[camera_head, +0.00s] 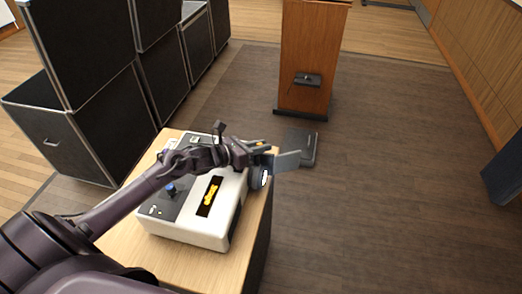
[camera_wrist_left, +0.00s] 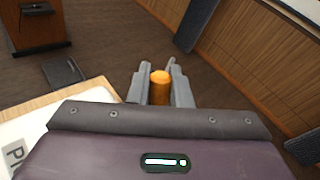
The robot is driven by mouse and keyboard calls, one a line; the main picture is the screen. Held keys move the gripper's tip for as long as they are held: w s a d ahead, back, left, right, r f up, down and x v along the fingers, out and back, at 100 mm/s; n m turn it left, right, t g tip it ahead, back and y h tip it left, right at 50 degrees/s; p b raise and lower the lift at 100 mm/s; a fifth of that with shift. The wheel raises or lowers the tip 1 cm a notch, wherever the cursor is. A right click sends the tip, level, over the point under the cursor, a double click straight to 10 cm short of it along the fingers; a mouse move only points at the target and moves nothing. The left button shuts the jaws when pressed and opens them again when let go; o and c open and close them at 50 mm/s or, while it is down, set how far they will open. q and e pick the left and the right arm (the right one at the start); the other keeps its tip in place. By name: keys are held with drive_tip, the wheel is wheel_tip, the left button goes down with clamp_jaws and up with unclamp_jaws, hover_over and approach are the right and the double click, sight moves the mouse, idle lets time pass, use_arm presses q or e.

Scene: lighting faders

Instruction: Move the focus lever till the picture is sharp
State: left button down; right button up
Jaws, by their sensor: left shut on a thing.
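A white projector-like device (camera_head: 190,228) with a dark top panel sits on a wooden table. A small black screen (camera_head: 209,196) on it shows a yellow figure, too small to judge its sharpness. A dark round lens (camera_head: 257,179) is at its right side, partly covered by my gripper. My left gripper (camera_head: 268,152) is over that side of the device. In the left wrist view, its fingers (camera_wrist_left: 160,85) are shut around an orange lever tip (camera_wrist_left: 160,78). The rest of the lever is hidden. My right gripper is in neither view.
The wooden table (camera_head: 122,238) has bare space at the device's left. Black cases (camera_head: 95,120) are stacked at the left. A wooden lectern (camera_head: 308,60) stands beyond the table, with a flat dark box (camera_head: 303,143) on the floor.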

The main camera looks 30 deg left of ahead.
use_arm(q)
drive_tip(key=shift+s, duration=0.15)
drive_tip(key=c, duration=1.3)
unclamp_jaws()
drive_tip(key=shift+c, duration=0.2)
drive_tip(key=shift+s+a, duration=0.15)
drive_tip(key=shift+s, duration=0.1)
drive_tip(key=b+v, duration=0.1)
drive_tip(key=v, duration=0.4)
drive_tip(key=shift+s+a, duration=0.15)
drive_tip(key=shift+s, duration=0.2)
drive_tip(key=shift+v, duration=0.75)
